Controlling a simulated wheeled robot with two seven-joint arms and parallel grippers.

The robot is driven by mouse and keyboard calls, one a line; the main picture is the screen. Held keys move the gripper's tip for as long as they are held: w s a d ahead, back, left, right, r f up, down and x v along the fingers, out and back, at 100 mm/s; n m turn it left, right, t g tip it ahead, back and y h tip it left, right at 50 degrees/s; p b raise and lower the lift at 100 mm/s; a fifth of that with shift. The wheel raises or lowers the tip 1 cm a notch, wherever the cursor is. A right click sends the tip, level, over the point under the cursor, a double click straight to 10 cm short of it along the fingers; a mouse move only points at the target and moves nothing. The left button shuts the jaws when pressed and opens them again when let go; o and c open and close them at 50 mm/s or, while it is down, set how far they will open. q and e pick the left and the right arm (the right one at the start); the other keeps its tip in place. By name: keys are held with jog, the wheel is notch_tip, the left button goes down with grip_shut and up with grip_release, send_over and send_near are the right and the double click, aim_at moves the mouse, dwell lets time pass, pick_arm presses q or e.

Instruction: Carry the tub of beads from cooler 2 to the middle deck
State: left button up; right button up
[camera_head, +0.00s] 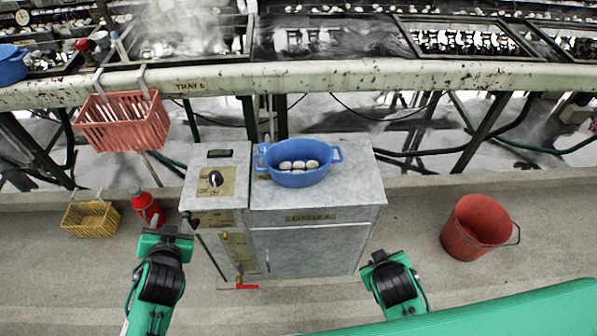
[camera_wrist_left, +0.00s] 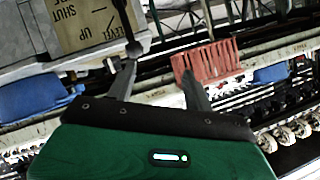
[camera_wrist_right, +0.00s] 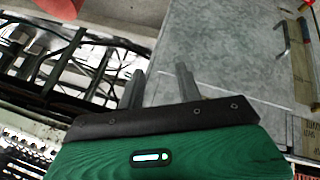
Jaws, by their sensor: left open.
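The blue two-handled tub (camera_head: 292,176) stands upright on top of the grey cabinet marked 2 (camera_head: 318,221), with several whitish oval pieces in it. In the left wrist view a blue shape that looks like the tub (camera_wrist_left: 40,97) is at the left edge. My left gripper (camera_head: 172,229) is open and empty, in front of the cabinet's left side and apart from the tub. My right gripper (camera_head: 379,258) is low by the cabinet's front right corner; its fingers (camera_wrist_right: 160,82) are apart with nothing between them. I cannot tell which surface is the middle deck.
A pale rail (camera_head: 350,77) runs behind the cabinet, with steaming trays beyond. A red basket (camera_head: 124,122) hangs on it at left. A yellow basket (camera_head: 90,219) and red bottle (camera_head: 147,209) are at the left; a red bucket (camera_head: 479,225) stands on open floor at right.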

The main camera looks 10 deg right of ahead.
jog(key=w+r+n+t+h, duration=0.1)
jog(key=w+r+t+h, duration=0.1)
jog(key=w+r, duration=0.15)
pick_arm(q)
jog(key=w+d+r+m+t+h, duration=0.3)
jog(key=w+d+r+m+h, duration=0.1)
jog(key=d+r+m+h, duration=0.3)
jog(key=w+d+r+m+t+h, duration=0.35)
jog(key=w+r+m+h, duration=0.2)
jog(key=r+m, duration=0.3)
jog(key=d+m+g+h, duration=0.3)
jog(key=d+m, duration=0.1)
jog(key=m+g+y, duration=0.3)
jog(key=m+g, duration=0.7)
jog(key=g, duration=0.1)
send_near(256, 165)
jog(key=a, duration=0.1)
pick_arm(e)
jog(key=n+t+y, duration=0.1)
jog(key=n+t, duration=0.8)
jog(key=n, duration=0.1)
send_near(341, 154)
jog(key=d+v, duration=0.1)
jog(key=v, duration=0.2)
pick_arm(q)
jog(key=shift+s+r+b, duration=0.35)
jog(key=shift+r+b, duration=0.05)
pick_arm(e)
jog(key=shift+s+a, duration=0.35)
jog(key=shift+a, duration=0.2)
